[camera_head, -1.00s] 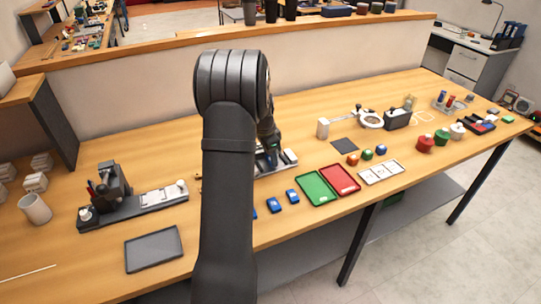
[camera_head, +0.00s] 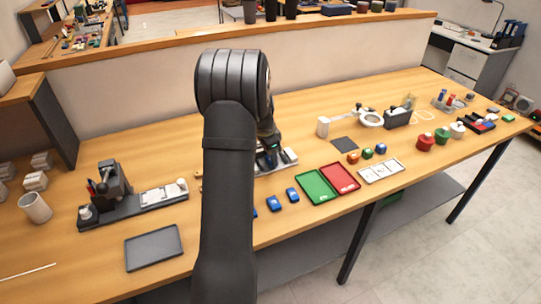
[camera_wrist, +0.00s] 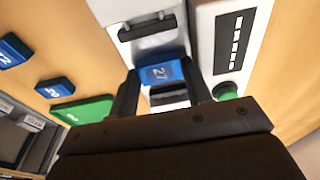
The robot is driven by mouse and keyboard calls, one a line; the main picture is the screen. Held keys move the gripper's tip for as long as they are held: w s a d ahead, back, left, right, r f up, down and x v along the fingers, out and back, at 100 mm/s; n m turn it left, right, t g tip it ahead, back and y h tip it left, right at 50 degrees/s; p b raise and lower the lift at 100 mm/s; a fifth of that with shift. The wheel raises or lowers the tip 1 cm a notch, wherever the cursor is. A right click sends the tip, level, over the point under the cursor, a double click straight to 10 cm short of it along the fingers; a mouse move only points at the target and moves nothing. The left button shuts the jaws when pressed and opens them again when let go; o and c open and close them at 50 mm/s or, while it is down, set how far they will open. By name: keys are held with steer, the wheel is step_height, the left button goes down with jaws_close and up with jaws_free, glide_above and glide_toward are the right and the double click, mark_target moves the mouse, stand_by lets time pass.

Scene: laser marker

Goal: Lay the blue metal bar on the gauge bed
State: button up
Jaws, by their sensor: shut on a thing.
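A blue bar marked 27 (camera_wrist: 160,74) is held between the two fingers of my gripper (camera_wrist: 162,88) in the wrist view. In the head view my gripper (camera_head: 267,158) is at the mid-table device, partly hidden by my arm. The bar is over the light grey bed (camera_wrist: 150,48) of this device, which seems to be the gauge bed. A dark stop (camera_wrist: 146,26) stands at the bed's far end, ahead of the bar. I cannot tell whether the bar touches the bed.
A panel with a black marked strip (camera_wrist: 230,42) and a green button (camera_wrist: 224,91) flanks the bed. Blue blocks (camera_head: 292,195), a green tray (camera_head: 317,188) and a red tray (camera_head: 340,178) lie nearby. A dark device with a long base (camera_head: 140,205) and a grey tray (camera_head: 153,249) stand left.

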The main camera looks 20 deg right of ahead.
stand_by(0.3)
steer(key=o, duration=1.1)
steer(key=shift+c, duration=0.2)
steer(key=shift+w+r, duration=0.15)
steer(key=shift+r, duration=0.35)
step_height(320, 180, up, 16)
steer(key=a, duration=0.2)
steer(key=shift+s+a, duration=0.2)
steer(key=shift+a, duration=0.05)
steer(key=f, duration=0.5)
steer(key=d+f, duration=0.1)
steer(key=f, duration=0.4)
steer(key=d+f, duration=0.1)
steer(key=f, duration=0.3)
steer(key=shift+d+f, duration=0.1)
steer(key=shift+f, duration=0.3)
